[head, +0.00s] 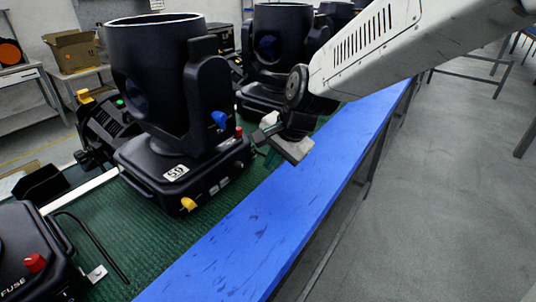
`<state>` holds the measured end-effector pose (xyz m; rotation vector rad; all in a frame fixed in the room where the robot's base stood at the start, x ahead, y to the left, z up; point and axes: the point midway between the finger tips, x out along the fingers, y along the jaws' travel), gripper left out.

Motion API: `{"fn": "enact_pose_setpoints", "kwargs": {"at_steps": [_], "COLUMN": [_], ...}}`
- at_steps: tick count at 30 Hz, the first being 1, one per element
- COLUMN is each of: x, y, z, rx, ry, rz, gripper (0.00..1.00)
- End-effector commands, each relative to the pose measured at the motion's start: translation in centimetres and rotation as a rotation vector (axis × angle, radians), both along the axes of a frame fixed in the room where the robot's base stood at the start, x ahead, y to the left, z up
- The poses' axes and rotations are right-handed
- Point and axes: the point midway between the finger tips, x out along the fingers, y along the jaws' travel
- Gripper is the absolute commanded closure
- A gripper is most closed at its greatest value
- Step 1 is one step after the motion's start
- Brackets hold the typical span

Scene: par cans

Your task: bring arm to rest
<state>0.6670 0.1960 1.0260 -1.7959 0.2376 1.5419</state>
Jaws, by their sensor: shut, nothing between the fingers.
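My arm reaches in from the upper right of the head view. My gripper (275,142) hangs low at the right side of a large black stage light (165,75), close to the red knob on its base. I cannot tell whether it touches the base. The fingers are small and partly dark, and look shut with nothing held. The light stands upright on a green mat (110,235). Its base carries a white label, a blue knob on the yoke and a yellow knob at the front.
A blue table edge (260,230) runs along the right of the mat, mostly bare. More black lights (275,40) stand behind. Another black base (28,260) with a red knob sits at lower left. Cardboard box (72,50) at the back left. Grey floor (420,200) is open at right.

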Motion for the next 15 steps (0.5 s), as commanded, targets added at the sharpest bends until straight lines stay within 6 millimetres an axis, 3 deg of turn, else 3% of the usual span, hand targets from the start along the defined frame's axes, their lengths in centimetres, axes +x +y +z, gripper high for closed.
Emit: {"fn": "enact_pose_setpoints", "kwargs": {"at_steps": [9, 15], "x": [-2.5, -3.4], "y": [-4.0, -5.1], "z": [5.7, 7.7], "rx": [0.001, 0.000], "ry": [-0.003, -0.001], "rz": [-0.011, -0.010], "gripper": [1.00, 1.00]}}
